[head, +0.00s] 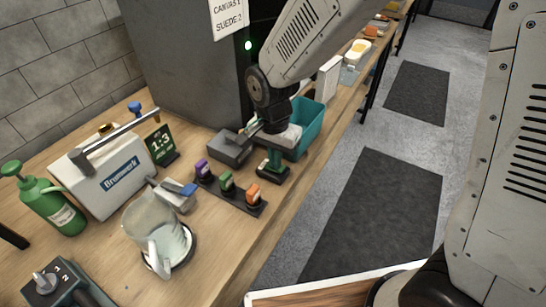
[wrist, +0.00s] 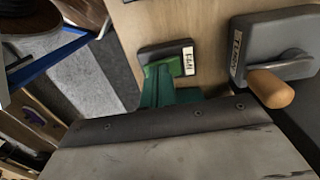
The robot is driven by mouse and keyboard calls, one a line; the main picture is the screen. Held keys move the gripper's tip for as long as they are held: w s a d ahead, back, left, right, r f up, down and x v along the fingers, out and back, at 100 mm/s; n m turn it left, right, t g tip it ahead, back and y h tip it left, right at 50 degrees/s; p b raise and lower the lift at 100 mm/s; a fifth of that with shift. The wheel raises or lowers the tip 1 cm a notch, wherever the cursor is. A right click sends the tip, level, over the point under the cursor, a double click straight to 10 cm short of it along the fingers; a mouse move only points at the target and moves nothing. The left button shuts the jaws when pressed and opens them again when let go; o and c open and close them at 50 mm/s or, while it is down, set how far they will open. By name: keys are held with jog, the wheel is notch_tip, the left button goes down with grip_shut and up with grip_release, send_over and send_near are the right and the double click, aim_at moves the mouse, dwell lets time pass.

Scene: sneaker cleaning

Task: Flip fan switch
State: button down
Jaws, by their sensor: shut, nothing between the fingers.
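The fan switch is a small dark box in the head view (head: 283,174), near the front edge of the bench. In the wrist view the fan switch (wrist: 184,52) has a white label reading FAN and a green part on its top. My gripper (head: 273,163) points down at the switch from above, with green fingers shut and nothing between them. In the wrist view the fingertips of my gripper (wrist: 156,82) overlap the near side of the switch. I cannot tell whether they touch it. The fingers partly hide the switch.
A grey box (head: 232,149) with a lever stands just left of the switch; its wooden knob (wrist: 271,88) shows in the wrist view. A teal bin (head: 309,122) is behind my gripper. A strip of purple, green and orange items (head: 228,190) lies in front. The floor is right.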

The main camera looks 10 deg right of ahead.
notch_tip(320, 180, up, 14)
jog(key=w+a, duration=0.1)
jog(key=a, duration=0.1)
jog(key=shift+w+a+f, duration=0.15)
jog(key=shift+w+a, duration=0.05)
jog(key=shift+w, duration=0.2)
